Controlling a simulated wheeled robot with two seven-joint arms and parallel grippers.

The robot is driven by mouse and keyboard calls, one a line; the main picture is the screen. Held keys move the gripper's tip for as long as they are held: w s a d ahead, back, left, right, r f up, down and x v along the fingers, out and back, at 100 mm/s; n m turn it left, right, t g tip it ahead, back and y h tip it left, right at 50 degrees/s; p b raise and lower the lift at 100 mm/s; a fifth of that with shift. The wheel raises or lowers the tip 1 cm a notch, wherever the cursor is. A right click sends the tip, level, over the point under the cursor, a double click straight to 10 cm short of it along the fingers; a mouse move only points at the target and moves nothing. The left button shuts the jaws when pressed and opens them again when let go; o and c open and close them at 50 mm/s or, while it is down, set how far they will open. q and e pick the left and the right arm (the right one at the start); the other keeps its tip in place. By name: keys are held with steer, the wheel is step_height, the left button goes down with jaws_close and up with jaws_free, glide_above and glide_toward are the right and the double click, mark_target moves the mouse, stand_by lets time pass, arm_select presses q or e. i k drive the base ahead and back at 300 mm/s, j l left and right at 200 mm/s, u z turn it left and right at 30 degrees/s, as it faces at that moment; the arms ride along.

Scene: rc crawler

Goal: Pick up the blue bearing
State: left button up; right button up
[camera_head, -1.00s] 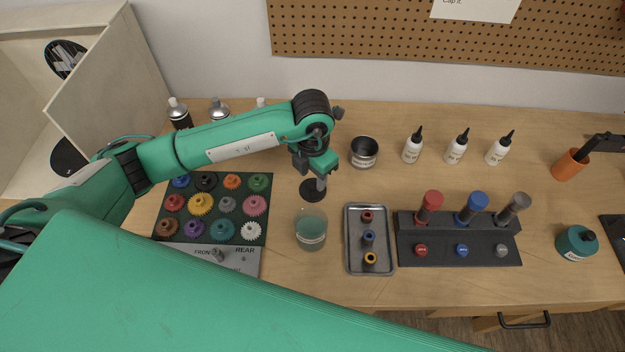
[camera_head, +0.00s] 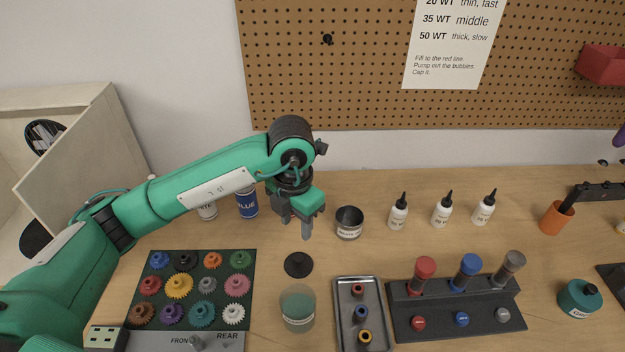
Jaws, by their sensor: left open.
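The blue bearing (camera_head: 361,313) lies in the small grey metal tray (camera_head: 343,290), between a red bearing (camera_head: 357,290) and a yellow-orange one (camera_head: 365,337). My left gripper (camera_head: 296,225) points down above the table, left of a small dark cup and behind the black disc. It is open and empty, up and to the left of the tray. My right gripper is not in view.
A glass jar (camera_head: 297,308) stands left of the tray, with a black disc (camera_head: 298,264) behind it. A dark rack (camera_head: 455,308) with capped cylinders is at the right. A gear board (camera_head: 245,262) lies left. White bottles (camera_head: 441,211) stand behind.

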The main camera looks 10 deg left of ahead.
mark_target(363, 309)
steer(key=k+l, duration=0.2)
steer(key=k, duration=0.3)
steer(key=k+l, duration=0.2)
steer(key=k, duration=0.25)
steer(key=k+l, duration=0.2)
steer(key=k, duration=0.3)
